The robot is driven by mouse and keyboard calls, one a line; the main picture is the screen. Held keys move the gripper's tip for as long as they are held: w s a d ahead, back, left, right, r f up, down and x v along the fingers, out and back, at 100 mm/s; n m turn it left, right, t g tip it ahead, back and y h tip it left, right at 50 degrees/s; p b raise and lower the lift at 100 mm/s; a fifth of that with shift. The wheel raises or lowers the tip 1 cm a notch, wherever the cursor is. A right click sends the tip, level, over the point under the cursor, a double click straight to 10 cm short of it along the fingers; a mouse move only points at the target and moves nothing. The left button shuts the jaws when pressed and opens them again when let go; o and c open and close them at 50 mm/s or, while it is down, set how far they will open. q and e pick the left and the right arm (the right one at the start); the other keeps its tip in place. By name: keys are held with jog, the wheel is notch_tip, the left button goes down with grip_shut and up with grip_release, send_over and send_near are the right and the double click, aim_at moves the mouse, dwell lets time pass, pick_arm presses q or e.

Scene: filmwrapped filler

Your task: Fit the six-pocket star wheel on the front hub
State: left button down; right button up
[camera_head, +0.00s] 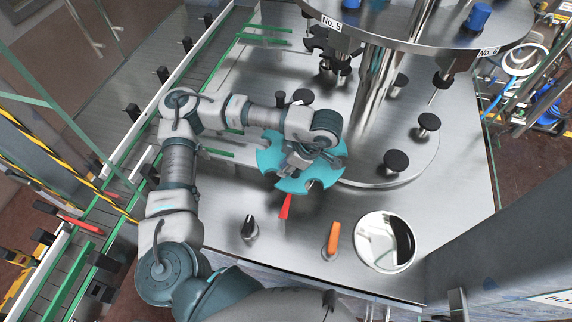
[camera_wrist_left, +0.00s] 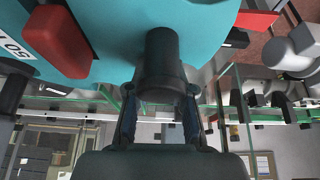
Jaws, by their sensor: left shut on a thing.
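The teal star wheel (camera_head: 272,160) is a flat disc with rounded pockets in its rim, over the steel deck in the middle of the head view. My left gripper (camera_head: 302,160) is above it, shut on its central dark post. In the left wrist view the fingers of my left gripper (camera_wrist_left: 160,100) close around this dark post, and the teal wheel (camera_wrist_left: 205,22) fills the top. A red block and a "50" label show on the wheel there. The front hub cannot be made out; the wheel and my arm cover that area. My right gripper is not in view.
A red lever (camera_head: 286,207), an orange lever (camera_head: 333,238), a black knob (camera_head: 250,228) and a round shiny plate (camera_head: 385,242) sit on the front deck. The carousel (camera_head: 435,35) with black-topped posts stands behind right. A railed conveyor (camera_head: 150,120) runs along the left.

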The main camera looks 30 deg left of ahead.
pick_arm(q)
jog(key=shift+f, duration=0.35)
jog(key=shift+a, duration=0.15)
jog(key=shift+f, duration=0.1)
dwell(0.3)
jog(key=c, duration=0.9)
grip_release()
jog(key=shift+c, duration=0.2)
jog(key=v, duration=1.2)
